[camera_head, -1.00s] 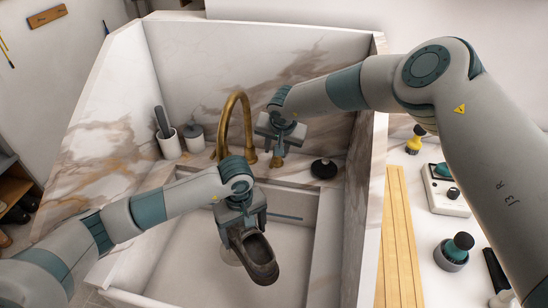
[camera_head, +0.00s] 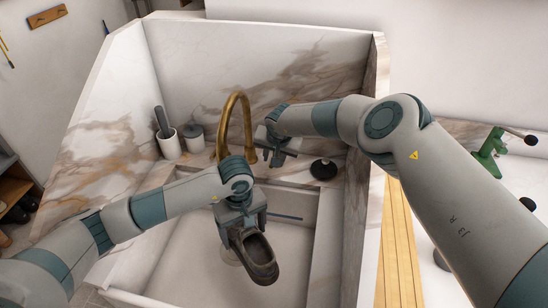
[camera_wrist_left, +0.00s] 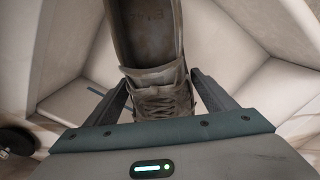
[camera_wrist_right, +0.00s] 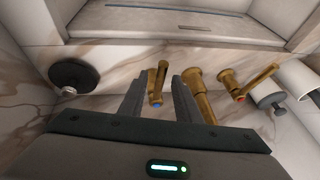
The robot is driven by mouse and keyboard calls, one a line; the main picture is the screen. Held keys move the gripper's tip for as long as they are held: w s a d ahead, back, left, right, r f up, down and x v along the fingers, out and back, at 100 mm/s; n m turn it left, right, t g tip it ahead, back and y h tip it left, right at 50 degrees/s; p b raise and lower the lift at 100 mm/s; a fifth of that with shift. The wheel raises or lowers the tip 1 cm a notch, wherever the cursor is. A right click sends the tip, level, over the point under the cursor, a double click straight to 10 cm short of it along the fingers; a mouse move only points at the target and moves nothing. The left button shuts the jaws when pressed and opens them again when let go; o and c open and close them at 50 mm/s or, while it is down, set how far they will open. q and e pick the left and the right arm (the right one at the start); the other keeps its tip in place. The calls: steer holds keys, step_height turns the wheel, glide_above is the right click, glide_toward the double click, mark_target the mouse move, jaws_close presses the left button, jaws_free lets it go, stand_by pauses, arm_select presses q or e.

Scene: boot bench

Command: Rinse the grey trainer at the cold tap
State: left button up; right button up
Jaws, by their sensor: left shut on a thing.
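The grey trainer (camera_head: 262,268), dark and brownish grey, hangs over the basin with its opening upward, and fills the top middle of the left wrist view (camera_wrist_left: 148,38). My left gripper (camera_head: 240,222) is shut on it, one finger each side of the laced part. The brass spout (camera_head: 248,115) arches just behind my left wrist; its outlet is hidden, and I see no water. My right gripper (camera_head: 272,156) is open beside the spout. In the right wrist view the blue-marked cold tap lever (camera_wrist_right: 158,82) shows between its fingers, apparently untouched. The red-marked lever (camera_wrist_right: 250,82) is beyond the spout.
A black round stopper-like item (camera_head: 323,169) sits on the ledge right of my right gripper. A brush holder (camera_head: 168,143) and a grey lidded pot (camera_head: 194,138) stand left of the spout. Marble walls enclose the basin (camera_head: 190,250). A green clamp-like tool (camera_head: 490,150) stands far right.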

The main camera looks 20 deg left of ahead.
jaws_close()
steer(key=shift+w+d+n+y, duration=0.2)
steer(key=shift+d+n+y, duration=0.2)
steer(key=shift+d+n, duration=0.55)
steer(key=shift+a, duration=0.2)
jaws_free()
steer(key=shift+r, duration=0.15)
